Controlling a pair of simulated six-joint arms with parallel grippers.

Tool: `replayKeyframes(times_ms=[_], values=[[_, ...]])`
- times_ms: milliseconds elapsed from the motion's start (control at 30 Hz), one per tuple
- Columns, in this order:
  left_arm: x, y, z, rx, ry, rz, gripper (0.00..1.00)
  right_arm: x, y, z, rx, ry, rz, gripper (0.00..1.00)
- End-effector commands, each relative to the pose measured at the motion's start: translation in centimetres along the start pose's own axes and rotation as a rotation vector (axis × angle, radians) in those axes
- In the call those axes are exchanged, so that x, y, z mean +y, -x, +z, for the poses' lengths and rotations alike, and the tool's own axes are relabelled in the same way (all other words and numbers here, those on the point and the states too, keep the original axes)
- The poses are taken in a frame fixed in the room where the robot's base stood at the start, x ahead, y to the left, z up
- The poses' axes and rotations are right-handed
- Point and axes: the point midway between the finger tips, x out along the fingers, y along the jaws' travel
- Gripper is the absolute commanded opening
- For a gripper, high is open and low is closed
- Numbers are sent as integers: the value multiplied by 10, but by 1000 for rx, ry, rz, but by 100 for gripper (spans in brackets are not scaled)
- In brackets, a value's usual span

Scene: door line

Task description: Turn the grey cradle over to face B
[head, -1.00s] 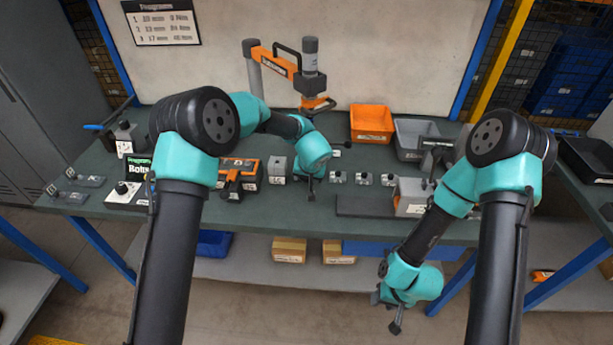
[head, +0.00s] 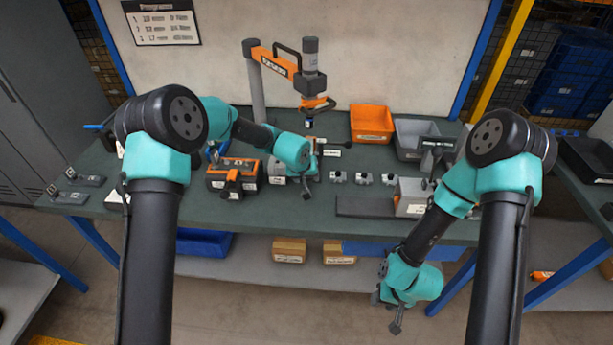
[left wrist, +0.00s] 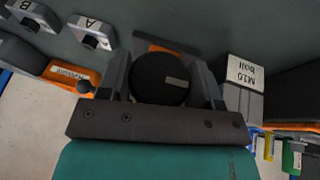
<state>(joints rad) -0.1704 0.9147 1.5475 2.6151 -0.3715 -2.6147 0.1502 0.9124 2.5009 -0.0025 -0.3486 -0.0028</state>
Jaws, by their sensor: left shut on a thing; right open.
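My left gripper (head: 306,190) is low over the middle of the bench. In the left wrist view its two fingers (left wrist: 163,88) close on a dark round-faced piece (left wrist: 160,78) with a small grey label. I cannot tell whether this piece belongs to the grey cradle; the arm hides most of it in the head view. A grey labelled block (head: 411,192) sits right of the middle, by a dark flat plate (head: 362,207). Grey blocks marked A (left wrist: 93,32) and B (left wrist: 27,15) show in the left wrist view. My right gripper (head: 395,322) is open and empty, below the bench front.
A black and orange case (head: 234,174) stands left of the left gripper. An M10 bolt box (left wrist: 242,76) is close beside it. Several small grey blocks (head: 363,179) stand to the right. Orange (head: 371,122) and grey (head: 413,138) bins and a post-mounted tool (head: 311,72) stand behind.

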Motion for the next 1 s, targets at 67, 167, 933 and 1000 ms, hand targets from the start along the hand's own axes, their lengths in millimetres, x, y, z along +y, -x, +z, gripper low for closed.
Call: replayKeyframes(times_ms=[67, 167, 933, 1000], values=[[0, -1, 1, -1, 5, 9, 35, 0, 0, 0, 0, 0, 0, 43], [0, -1, 1, -1, 5, 12, 35, 0, 0, 0, 0, 0, 0, 43], [0, 2, 0, 2, 5, 11, 84, 0, 0, 0, 0, 0, 0, 43], [0, 5, 0, 2, 5, 11, 84, 0, 0, 0, 0, 0, 0, 43]])
